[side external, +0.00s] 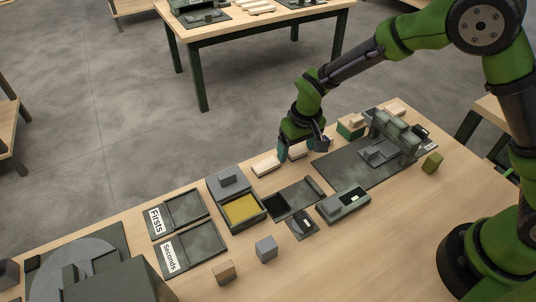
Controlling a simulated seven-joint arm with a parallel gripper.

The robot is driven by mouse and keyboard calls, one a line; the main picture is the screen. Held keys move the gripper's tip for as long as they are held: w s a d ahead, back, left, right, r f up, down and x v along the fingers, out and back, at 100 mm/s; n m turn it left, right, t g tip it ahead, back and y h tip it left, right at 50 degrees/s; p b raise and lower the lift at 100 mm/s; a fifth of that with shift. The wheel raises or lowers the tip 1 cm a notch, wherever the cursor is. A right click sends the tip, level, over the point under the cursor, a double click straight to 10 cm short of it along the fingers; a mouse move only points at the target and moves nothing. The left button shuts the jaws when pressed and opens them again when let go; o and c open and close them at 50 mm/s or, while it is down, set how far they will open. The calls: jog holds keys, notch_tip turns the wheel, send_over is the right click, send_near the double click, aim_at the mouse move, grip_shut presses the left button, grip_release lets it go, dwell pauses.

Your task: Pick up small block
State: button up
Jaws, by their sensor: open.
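My gripper (302,149) is open and points down at the back edge of the table. A pale wooden block (297,153) shows between or just behind its fingers; I cannot tell whether they touch it. Another pale block (266,166) lies just left of the gripper. Other small blocks stand apart: a wooden cube (223,272) and a grey cube (266,249) at the front, and an olive cube (432,162) at the right. Which one is the task's small block is not clear.
Two dark trays labelled Firsts (184,213) and Seconds (192,249) lie left of a box with a yellow inside (242,209). A dark mat (338,168) with a grey-green fixture (397,131) is right of the gripper. The front right tabletop is clear.

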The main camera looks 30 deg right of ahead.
jog(key=c, duration=1.1)
